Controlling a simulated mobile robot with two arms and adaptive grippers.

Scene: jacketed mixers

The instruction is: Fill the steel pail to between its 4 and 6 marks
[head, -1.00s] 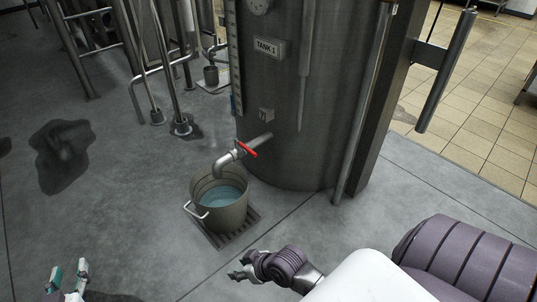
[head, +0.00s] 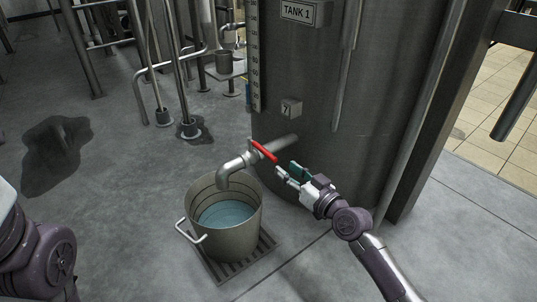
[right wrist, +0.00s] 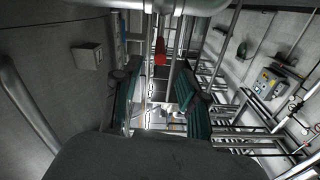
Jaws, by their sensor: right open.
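The steel pail (head: 236,243) stands upright on a floor grate under the spout (head: 232,173) of TANK 1. Pale blue water (head: 225,214) lies inside it, below several ring lines on the inner wall; their numbers cannot be read. No stream shows at the spout. The red valve lever (head: 263,151) sits on the tap, slanting down to the right. My right gripper (head: 284,172) is open and empty, just right of the lever's end. In the right wrist view the red lever (right wrist: 160,51) shows ahead, between the open fingers (right wrist: 155,85). My left gripper is out of view.
The tank (head: 335,110) rises right behind the tap, with a level scale (head: 255,60) on its left side. The grate (head: 249,265) extends around the pail. Pipe rails (head: 165,90) stand at the back left.

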